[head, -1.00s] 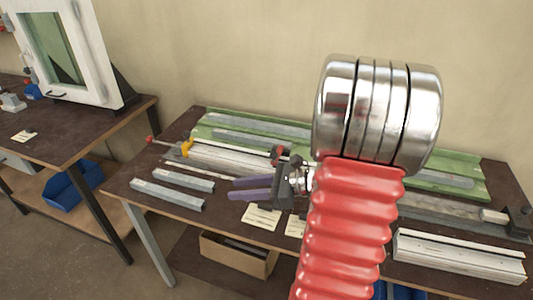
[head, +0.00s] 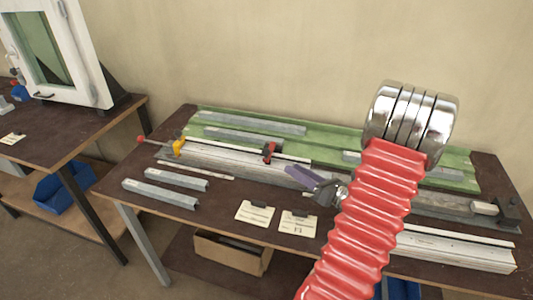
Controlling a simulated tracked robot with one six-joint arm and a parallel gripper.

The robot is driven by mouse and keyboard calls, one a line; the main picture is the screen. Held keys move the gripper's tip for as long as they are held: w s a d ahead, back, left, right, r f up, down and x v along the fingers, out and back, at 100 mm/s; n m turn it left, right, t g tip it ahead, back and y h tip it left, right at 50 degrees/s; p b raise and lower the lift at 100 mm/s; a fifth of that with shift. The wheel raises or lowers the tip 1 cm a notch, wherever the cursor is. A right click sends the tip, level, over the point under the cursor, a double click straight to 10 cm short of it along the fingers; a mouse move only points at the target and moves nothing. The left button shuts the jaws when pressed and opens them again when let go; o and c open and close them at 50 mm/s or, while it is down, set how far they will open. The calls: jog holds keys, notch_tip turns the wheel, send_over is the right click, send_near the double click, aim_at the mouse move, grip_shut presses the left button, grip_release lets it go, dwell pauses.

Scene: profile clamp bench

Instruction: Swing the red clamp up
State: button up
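The red clamp (head: 269,152) is a small red and dark part at the middle of the long grey profile on the bench. It is too small to tell whether its arm is up or down. My gripper (head: 290,171), with purple fingers, is just right of the red clamp and slightly lower in the picture, pointing up and left towards it. The fingers overlap in this view, so any gap between them is hidden. A gap shows between the gripper and the clamp in the picture, and no contact is visible.
A yellow clamp (head: 179,146) with a red-ended rod sits at the profile's left end. A green rail (head: 330,140) lies behind. Grey bars (head: 160,194) lie front left, paper cards (head: 255,212) in front. A dark end block (head: 508,210) stands at right.

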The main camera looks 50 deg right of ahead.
aim_at(266, 153)
jog(key=w, duration=1.3)
jog(key=shift+w+a, duration=0.1)
jog(key=shift+w, duration=0.3)
jog(key=shift+c, duration=0.3)
grip_shut()
